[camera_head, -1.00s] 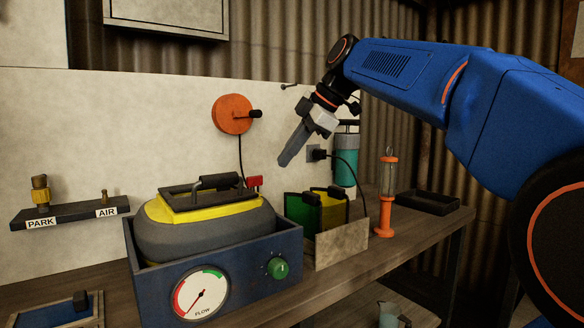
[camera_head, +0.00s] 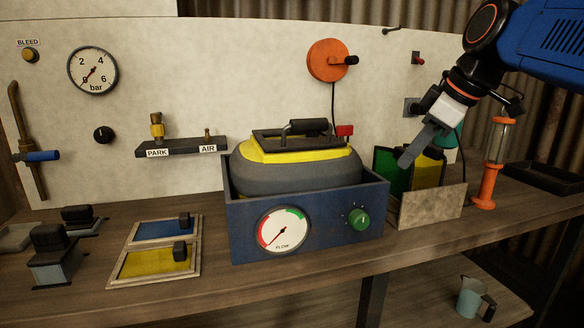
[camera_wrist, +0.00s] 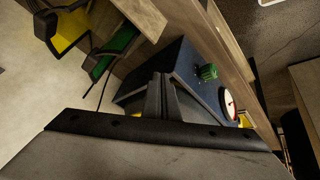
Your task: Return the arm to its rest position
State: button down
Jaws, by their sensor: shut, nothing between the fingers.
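My gripper (camera_head: 408,158) is at the right of the head view, with its arm reaching in from the upper right. Its fingers are shut together and empty, tilted down to the left. In the picture the tips overlap the green panel (camera_head: 386,165) in the holder right of the blue box; I cannot tell the exact gap. The wrist view shows the dark fingers (camera_wrist: 158,90) together, with the blue box (camera_wrist: 185,62) behind them.
The blue box (camera_head: 250,225) holds a grey and yellow pot (camera_head: 300,172) with a black handle. Blue and yellow panels (camera_head: 150,262) lie left. A jug (camera_head: 470,298) sits on the lower shelf.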

jog(key=s+d+f+m+h, duration=0.1)
jog(key=s+f+m, duration=0.2)
jog(key=s+f, duration=0.3)
jog(key=s+d+f+m+h, duration=0.1)
jog(key=s+f+m, duration=0.3)
jog(key=f, duration=1)
jog(key=s+d+f+m+h, duration=0.1)
jog(key=s+f+m, duration=0.3)
jog(key=s+f, duration=0.4)
notch_tip(320, 180, down, 2)
jog(key=shift+s+d+f, duration=0.15)
jog(key=shift+s+d, duration=0.1)
jog(key=shift+d, duration=0.5)
